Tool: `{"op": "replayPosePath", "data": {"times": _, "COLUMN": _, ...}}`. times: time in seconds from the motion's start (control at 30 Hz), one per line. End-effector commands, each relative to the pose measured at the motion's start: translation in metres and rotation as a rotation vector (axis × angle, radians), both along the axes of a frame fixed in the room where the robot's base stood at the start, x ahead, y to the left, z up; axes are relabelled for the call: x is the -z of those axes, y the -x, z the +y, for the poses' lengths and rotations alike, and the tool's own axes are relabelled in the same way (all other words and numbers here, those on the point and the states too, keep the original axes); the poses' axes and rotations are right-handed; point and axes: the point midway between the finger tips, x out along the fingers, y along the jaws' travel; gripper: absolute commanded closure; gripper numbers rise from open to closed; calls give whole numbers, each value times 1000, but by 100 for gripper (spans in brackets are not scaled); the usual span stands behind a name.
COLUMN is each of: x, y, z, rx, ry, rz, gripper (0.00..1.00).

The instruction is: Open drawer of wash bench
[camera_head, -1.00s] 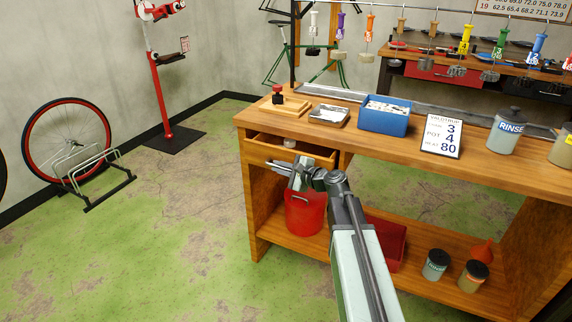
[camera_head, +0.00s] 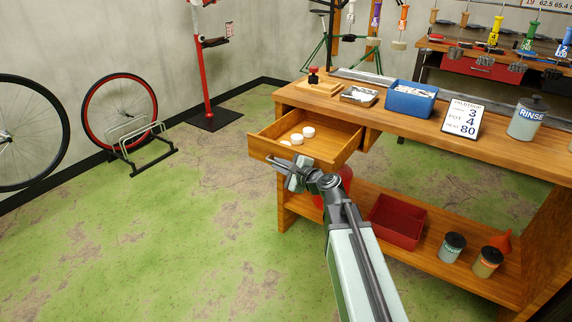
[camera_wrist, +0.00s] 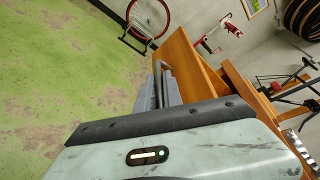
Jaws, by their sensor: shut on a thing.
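The wash bench (camera_head: 440,135) is a wooden bench with a lower shelf. My gripper (camera_head: 281,161) is at the drawer's front face and shut on the drawer handle. In the wrist view, the grey fingers of my gripper (camera_wrist: 165,88) close around the metal handle (camera_wrist: 158,66), beside the wooden drawer front (camera_wrist: 180,62). The gripper covers part of the handle.
A blue box (camera_head: 410,104), a tray (camera_head: 359,96) and a sign (camera_head: 462,117) stand on the benchtop. A red bin (camera_head: 396,222) and cans sit on the lower shelf. A wheel rack (camera_head: 140,150) stands at left. The green floor before the drawer is clear.

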Motion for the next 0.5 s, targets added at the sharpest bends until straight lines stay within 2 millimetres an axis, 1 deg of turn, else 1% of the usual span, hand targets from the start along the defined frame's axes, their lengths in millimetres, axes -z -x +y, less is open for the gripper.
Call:
{"op": "replayPosePath", "data": {"times": 0.13, "x": 0, "y": 1, "z": 3, "rx": -1, "ry": 0, "rz": 1, "gripper": 100}}
{"op": "replayPosePath", "data": {"times": 0.47, "x": 0, "y": 1, "z": 3, "rx": -1, "ry": 0, "rz": 1, "gripper": 100}}
{"op": "replayPosePath", "data": {"times": 0.5, "x": 0, "y": 1, "z": 3, "rx": -1, "ry": 0, "rz": 1, "gripper": 84}}
